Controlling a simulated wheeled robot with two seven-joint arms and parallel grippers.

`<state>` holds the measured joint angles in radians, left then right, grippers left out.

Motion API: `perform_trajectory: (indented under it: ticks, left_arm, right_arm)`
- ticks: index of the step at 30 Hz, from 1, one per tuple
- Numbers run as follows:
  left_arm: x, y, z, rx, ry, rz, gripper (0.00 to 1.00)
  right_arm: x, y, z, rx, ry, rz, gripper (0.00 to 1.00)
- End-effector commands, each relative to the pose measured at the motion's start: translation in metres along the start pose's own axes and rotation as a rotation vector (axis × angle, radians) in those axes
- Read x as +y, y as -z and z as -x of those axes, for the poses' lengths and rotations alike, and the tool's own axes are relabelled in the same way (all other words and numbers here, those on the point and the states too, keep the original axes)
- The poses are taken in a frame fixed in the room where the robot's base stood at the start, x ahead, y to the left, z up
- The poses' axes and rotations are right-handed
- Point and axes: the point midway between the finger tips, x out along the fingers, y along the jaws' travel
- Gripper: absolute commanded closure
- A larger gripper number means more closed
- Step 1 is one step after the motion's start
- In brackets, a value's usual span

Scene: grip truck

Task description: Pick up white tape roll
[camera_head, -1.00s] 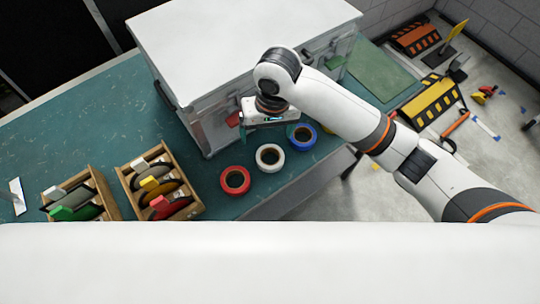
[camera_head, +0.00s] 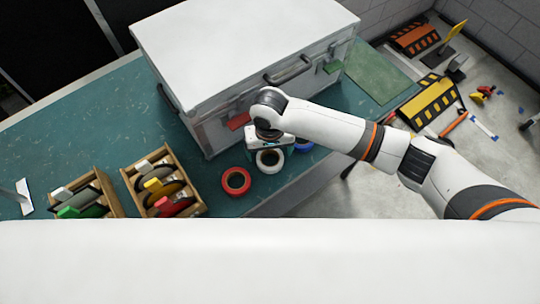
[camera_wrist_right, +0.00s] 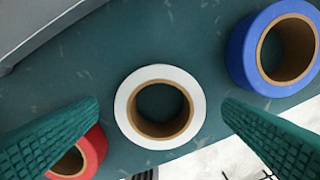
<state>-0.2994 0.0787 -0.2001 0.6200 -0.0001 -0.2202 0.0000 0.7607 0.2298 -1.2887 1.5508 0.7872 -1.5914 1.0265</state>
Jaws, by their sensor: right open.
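The white tape roll (camera_head: 269,161) lies flat on the green table, between the red roll and the blue roll. In the right wrist view the white tape roll (camera_wrist_right: 160,71) is centred between two green, ridged fingers. My right gripper (camera_wrist_right: 160,120) is open, one finger on each side of the roll, with visible gaps and nothing held. In the head view my right gripper (camera_head: 268,148) hangs above the white roll and covers its far part. Its fingertips are hard to make out there. My left gripper is not in view.
A red tape roll (camera_head: 236,181) lies left of the white one and a blue tape roll (camera_head: 304,146) right of it. A large white case (camera_head: 240,45) stands just behind. Wooden racks (camera_head: 150,208) with coloured items stand at left. The table's front edge is close.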

Motion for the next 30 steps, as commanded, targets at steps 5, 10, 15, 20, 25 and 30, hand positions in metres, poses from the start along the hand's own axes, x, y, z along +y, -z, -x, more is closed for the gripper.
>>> perform_trajectory:
  ticks: [5, 10, 15, 20, 25, 30]
  left_arm:
    - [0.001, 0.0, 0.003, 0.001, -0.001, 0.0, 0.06]
    - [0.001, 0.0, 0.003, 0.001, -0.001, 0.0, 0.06]
    - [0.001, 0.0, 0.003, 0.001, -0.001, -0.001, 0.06]
    - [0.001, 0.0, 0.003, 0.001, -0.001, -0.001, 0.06]
    - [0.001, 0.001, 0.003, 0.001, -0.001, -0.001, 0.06]
    - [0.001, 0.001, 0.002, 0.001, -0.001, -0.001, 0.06]
  right_arm:
    - [-0.001, -0.001, -0.017, 0.0, 0.001, -0.001, 0.11]
    - [0.0, -0.001, -0.019, -0.002, -0.001, 0.0, 0.11]
    - [0.0, -0.001, -0.018, -0.002, -0.001, 0.0, 0.29]
    - [0.0, -0.001, -0.018, -0.002, -0.001, 0.0, 0.55]
    - [0.0, -0.001, -0.018, -0.002, -0.001, 0.0, 0.6]
    - [0.0, -0.001, -0.012, -0.003, -0.001, 0.0, 0.6]
